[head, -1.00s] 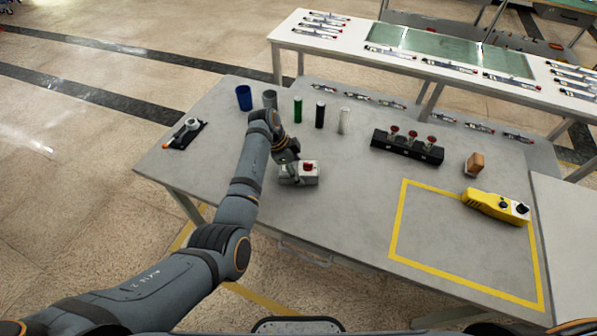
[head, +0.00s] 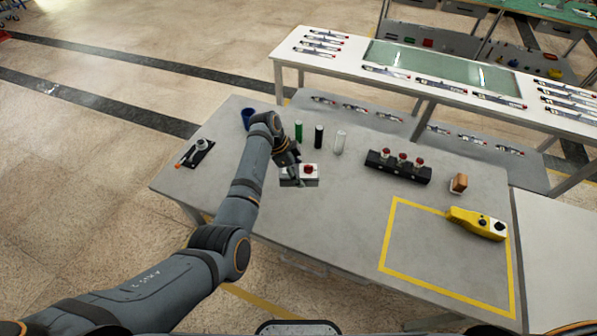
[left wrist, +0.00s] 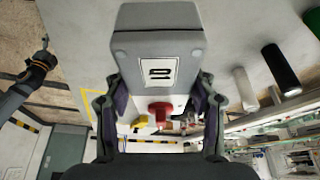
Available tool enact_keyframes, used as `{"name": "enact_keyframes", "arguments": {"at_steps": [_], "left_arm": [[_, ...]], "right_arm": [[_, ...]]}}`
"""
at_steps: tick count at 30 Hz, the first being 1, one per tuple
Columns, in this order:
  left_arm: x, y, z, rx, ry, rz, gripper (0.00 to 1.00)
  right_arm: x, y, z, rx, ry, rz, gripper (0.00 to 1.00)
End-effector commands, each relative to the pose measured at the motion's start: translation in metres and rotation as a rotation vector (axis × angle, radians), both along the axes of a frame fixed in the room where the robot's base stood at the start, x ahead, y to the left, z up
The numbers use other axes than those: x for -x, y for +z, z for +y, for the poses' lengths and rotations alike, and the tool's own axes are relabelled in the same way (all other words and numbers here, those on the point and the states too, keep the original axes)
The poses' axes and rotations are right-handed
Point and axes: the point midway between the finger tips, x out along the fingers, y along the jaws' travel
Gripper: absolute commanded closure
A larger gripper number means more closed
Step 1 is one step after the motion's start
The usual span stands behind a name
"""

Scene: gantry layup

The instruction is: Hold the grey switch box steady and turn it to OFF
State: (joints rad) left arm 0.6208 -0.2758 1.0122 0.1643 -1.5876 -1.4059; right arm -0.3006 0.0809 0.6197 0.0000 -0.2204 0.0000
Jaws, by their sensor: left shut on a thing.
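The grey switch box (head: 312,182) has a pale top with a red knob (head: 308,169) and is near the middle of the bench in the head view. My left gripper (head: 297,179) is shut on it from the left. In the left wrist view the box (left wrist: 158,50) sits between the two fingers of my left gripper (left wrist: 158,105), with a white marked label and the red knob (left wrist: 160,110) beyond. I cannot tell which position the knob is in, nor whether the box touches the bench. A dark arm end, seemingly my right gripper (left wrist: 42,60), shows small at the left wrist view's left edge.
Green (head: 298,131), black (head: 319,136) and white (head: 340,142) cylinders stand just behind the box. A black block with red-topped pieces (head: 398,167), a brown block (head: 459,183) and a yellow pendant (head: 476,223) are to the right. The yellow-taped area (head: 430,262) is mostly clear.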

Motion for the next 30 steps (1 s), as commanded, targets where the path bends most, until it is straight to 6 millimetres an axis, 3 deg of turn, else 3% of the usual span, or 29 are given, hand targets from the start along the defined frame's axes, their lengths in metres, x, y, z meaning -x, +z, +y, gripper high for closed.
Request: {"name": "enact_keyframes", "arguments": {"at_steps": [8, 30], "left_arm": [[0.0, -0.006, 0.0, 0.0, 0.0, 0.0, 0.86], [0.0, -0.076, 0.0, 0.0, 0.0, -0.001, 0.86]], "right_arm": [[0.0, -0.005, 0.0, 0.0, 0.0, 0.0, 0.21], [0.0, -0.05, 0.0, 0.0, 0.0, -0.001, 0.21]]}}
